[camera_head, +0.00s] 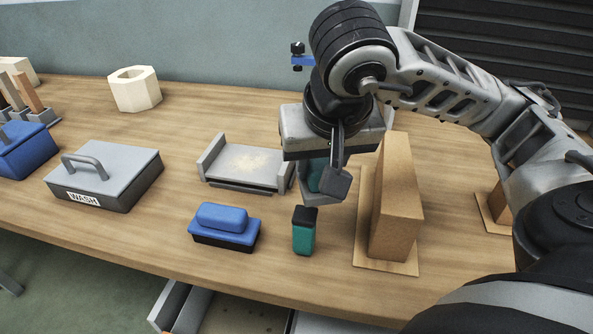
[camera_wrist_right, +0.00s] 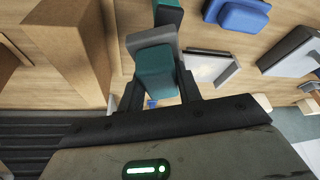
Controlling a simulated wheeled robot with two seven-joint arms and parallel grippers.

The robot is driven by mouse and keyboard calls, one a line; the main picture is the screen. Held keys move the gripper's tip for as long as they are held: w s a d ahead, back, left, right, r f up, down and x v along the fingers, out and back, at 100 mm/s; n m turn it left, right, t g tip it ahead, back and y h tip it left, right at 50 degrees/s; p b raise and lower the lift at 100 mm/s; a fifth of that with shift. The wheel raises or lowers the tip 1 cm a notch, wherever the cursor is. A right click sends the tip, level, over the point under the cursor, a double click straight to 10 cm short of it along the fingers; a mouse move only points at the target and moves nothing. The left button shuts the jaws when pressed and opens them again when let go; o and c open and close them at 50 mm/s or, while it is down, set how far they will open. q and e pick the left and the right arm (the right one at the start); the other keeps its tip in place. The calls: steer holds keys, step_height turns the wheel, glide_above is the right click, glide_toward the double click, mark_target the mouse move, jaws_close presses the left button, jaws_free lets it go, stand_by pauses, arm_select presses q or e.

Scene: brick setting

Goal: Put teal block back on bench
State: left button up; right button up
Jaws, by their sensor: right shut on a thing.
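My right gripper (camera_head: 325,188) is shut on a teal block (camera_head: 314,175), held above the wooden bench (camera_head: 160,225). The gripper hides much of the block in the head view. In the right wrist view the teal block (camera_wrist_right: 157,75) shows between the fingers of my right gripper (camera_wrist_right: 163,68). A second teal piece with a black top (camera_head: 304,236) stands upright on the bench, in front of the held block; it shows at the top of the right wrist view (camera_wrist_right: 168,14). My left gripper is not in view.
A tall tan block (camera_head: 398,205) on a thin board stands right of the gripper. A grey tray (camera_head: 245,165), a blue block-shaped tool (camera_head: 224,222) and a grey WASH box (camera_head: 105,175) stand to the left. A cream hexagonal piece (camera_head: 134,90) is farther back. Bare bench lies between them.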

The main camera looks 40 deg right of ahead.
steer(key=w+d+f, duration=0.5)
steer(key=w, duration=0.1)
steer(key=w+d+f+b, duration=0.1)
steer(key=w+d+f, duration=0.2)
steer(key=shift+w+d+f, duration=0.3)
steer(key=shift+w, duration=0.05)
steer(key=shift+w+d+f, duration=0.1)
steer(key=shift+w+f, duration=0.05)
steer(key=shift+f, duration=0.05)
steer(key=shift+s+x, duration=0.2)
steer(key=shift+x, duration=0.75)
steer(key=shift+s+x, duration=0.15)
steer(key=shift+x, duration=0.8)
steer(key=shift+f, duration=0.15)
steer(key=shift+f, duration=0.15)
steer(key=o, duration=1)
steer(key=shift+c, duration=0.2)
